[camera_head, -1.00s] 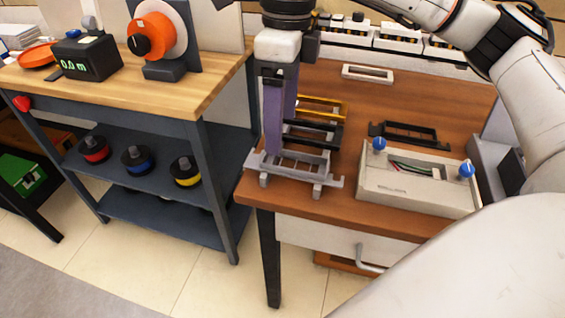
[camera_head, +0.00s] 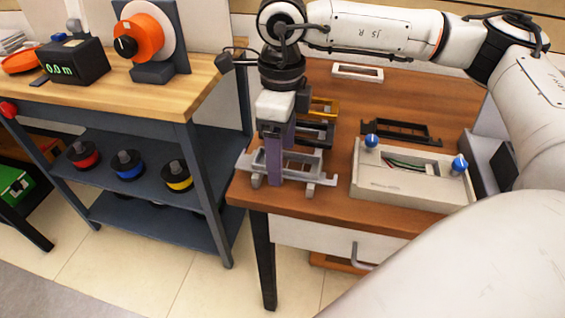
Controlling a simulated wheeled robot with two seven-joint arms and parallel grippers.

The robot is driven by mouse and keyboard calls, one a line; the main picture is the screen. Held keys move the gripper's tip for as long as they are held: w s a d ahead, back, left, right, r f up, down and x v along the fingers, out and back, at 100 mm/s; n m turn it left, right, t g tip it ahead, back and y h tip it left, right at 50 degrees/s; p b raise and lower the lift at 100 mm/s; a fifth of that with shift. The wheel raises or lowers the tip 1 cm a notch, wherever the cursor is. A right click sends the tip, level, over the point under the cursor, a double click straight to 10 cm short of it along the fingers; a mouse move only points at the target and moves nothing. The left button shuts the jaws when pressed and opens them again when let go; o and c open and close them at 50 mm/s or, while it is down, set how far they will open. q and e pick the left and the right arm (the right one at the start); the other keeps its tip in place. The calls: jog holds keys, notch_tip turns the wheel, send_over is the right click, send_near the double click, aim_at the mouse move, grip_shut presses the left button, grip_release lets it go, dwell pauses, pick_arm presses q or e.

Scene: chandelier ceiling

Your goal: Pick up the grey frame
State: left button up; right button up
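The grey frame (camera_head: 304,160) lies at the front of a row near the table's front left corner, on small grey feet. A black frame (camera_head: 318,132) and a yellow frame (camera_head: 325,107) lie behind it. My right gripper (camera_head: 282,160) points down at the left part of the grey frame. Its purple fingers look apart, one nearer and one farther back, with the near finger covering part of the frame. Contact with the frame cannot be made out. My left gripper is not in view.
A beige fixture (camera_head: 410,185) with blue knobs stands to the right, with another black frame (camera_head: 400,132) behind it. A white frame (camera_head: 358,72) lies farther back. A workbench with shelves (camera_head: 150,175) stands left, across a gap from the brown table (camera_head: 390,95).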

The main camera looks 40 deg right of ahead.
jog(key=c, duration=1.1)
jog(key=shift+c, duration=0.2)
